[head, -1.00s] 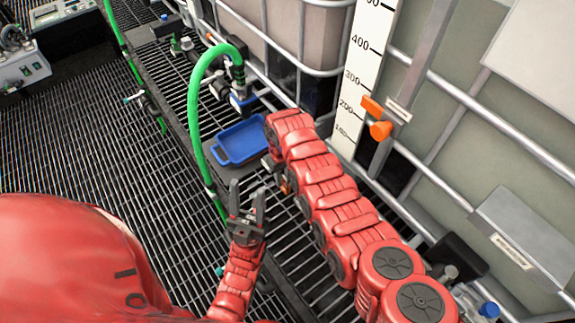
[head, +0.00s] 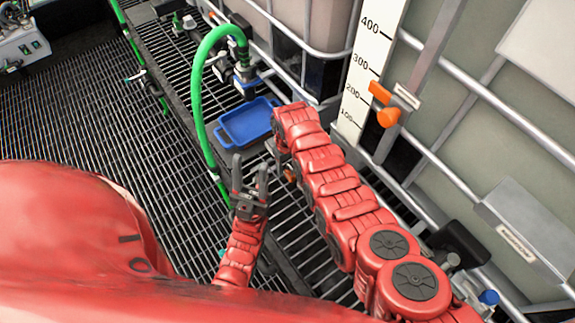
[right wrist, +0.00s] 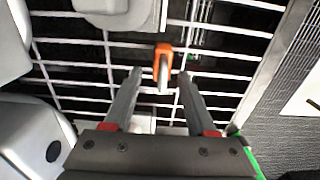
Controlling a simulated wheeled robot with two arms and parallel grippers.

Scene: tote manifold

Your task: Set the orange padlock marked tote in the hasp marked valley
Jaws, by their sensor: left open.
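In the right wrist view an orange padlock-like piece (right wrist: 163,52) with a grey bar shows just ahead of my right gripper (right wrist: 161,76). Its two fingers are apart, with clear gaps on both sides of the bar. An orange block (head: 379,92) and a round orange piece (head: 388,117) sit on a metal bar beside a small label (head: 407,96), too small to read. My left gripper (head: 250,170) is open and empty, fingers pointing up, above the grating.
A blue tray (head: 229,138) stands beyond my grippers, beside an arching green hose (head: 199,90). A white scale (head: 365,75) and caged tank rails are at the right. A labelled grey box (head: 520,225) is at far right. Grating at left is open.

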